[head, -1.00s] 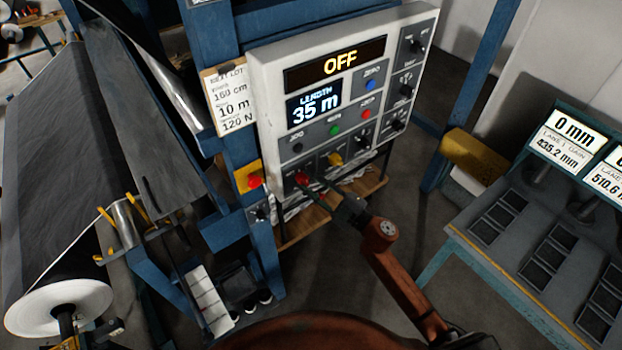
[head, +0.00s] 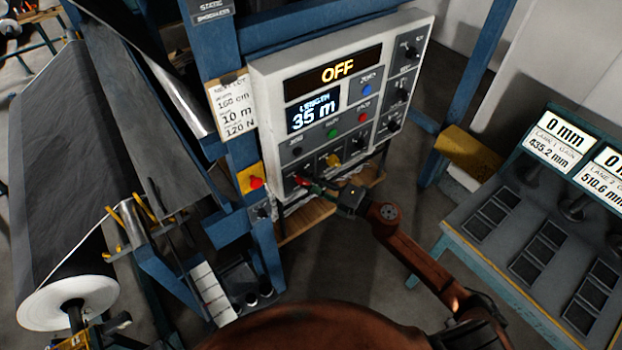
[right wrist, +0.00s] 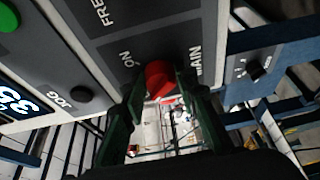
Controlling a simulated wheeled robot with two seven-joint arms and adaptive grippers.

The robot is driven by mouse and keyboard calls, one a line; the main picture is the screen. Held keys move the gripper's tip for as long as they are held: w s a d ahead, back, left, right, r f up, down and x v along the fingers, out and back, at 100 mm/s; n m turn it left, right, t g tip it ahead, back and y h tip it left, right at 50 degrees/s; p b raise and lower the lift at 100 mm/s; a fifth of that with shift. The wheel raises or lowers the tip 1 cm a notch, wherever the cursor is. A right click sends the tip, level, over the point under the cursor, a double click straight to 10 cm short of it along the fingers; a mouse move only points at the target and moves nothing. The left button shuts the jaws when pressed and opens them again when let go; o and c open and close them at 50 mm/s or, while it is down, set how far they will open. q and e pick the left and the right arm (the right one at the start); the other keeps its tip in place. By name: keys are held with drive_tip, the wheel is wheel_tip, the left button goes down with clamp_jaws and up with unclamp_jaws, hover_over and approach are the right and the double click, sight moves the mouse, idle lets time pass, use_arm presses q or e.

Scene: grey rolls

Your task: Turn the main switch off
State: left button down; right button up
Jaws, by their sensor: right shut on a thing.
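The main switch is a red knob (head: 302,181) at the lower left of the white control panel (head: 424,50). It also shows in the right wrist view (right wrist: 158,78), beside the labels ON and MAIN. My right gripper (head: 312,185) is shut on the knob, and its two dark fingers (right wrist: 158,92) stand on either side of it. The fingers hide part of the knob, and its exact angle is hard to tell. The panel's upper display (head: 336,71) reads OFF in yellow, and the lower display (head: 314,112) reads LENGTH 35 m. My left gripper is not in view.
A red button on a yellow plate (head: 254,182) is on the blue post to the left. A dark roll (head: 70,180) fills the left side. A bench with readouts (head: 560,141) stands at right.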

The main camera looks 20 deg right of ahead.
drive_tip(key=shift+d, duration=0.1)
idle(0.3)
drive_tip(key=o, duration=1.2)
drive_tip(key=shift+c, duration=0.2)
drive_tip(key=v, duration=1.2)
